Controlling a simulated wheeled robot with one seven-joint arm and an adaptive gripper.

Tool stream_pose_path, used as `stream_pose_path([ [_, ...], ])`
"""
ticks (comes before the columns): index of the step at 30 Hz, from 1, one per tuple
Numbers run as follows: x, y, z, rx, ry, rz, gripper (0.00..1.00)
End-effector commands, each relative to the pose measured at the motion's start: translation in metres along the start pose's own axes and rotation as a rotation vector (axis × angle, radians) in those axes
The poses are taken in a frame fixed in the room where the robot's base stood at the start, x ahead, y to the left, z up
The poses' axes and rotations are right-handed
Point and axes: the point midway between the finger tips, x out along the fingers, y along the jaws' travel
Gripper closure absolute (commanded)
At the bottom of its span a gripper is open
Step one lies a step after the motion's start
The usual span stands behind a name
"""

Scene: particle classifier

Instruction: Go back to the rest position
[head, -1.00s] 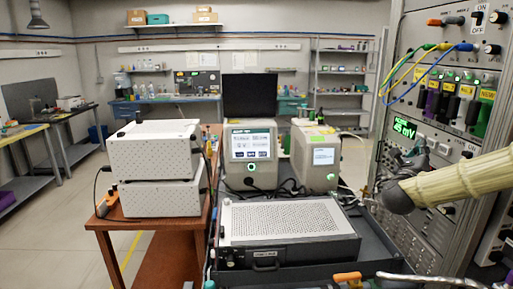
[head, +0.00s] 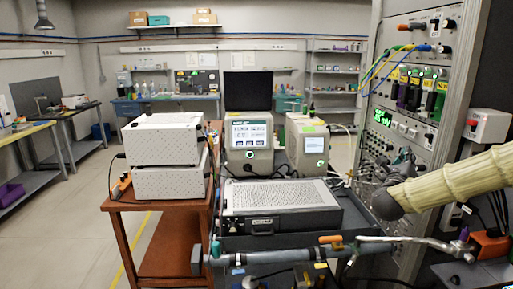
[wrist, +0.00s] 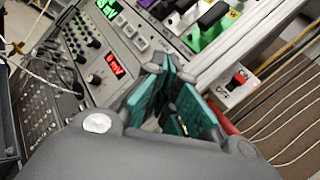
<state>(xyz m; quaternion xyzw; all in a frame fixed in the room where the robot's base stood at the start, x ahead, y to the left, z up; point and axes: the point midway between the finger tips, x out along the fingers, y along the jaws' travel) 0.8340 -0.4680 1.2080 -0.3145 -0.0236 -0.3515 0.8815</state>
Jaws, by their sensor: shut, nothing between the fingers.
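My arm comes in from the right edge of the head view, and my gripper (head: 378,172) is in front of the instrument rack (head: 412,212). It is small and dark there, so its distance from the rack is hard to judge. In the wrist view my gripper (wrist: 172,85) shows teal finger pads, shut with nothing between them. No object is held.
A grey perforated-top box (head: 280,198) sits on the dark bench left of the rack. White boxes (head: 163,140) stand on a brown table (head: 150,209). A pipe with a metal lever (head: 415,241) runs along the front. Open floor (head: 65,235) lies at left.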

Motion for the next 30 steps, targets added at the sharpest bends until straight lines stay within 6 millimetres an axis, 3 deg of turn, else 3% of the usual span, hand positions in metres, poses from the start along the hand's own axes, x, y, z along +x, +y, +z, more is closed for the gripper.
stream_pose_path([
  [8,-0.031,0.050,-0.027,-0.189,-0.003,0.132,1.00],
  [14,-0.071,0.102,-0.060,-0.397,-0.018,0.281,1.00],
  [21,-0.158,0.179,-0.127,-0.769,-0.087,0.560,1.00],
  [30,-0.291,0.239,-0.221,-1.213,-0.255,0.929,1.00],
])
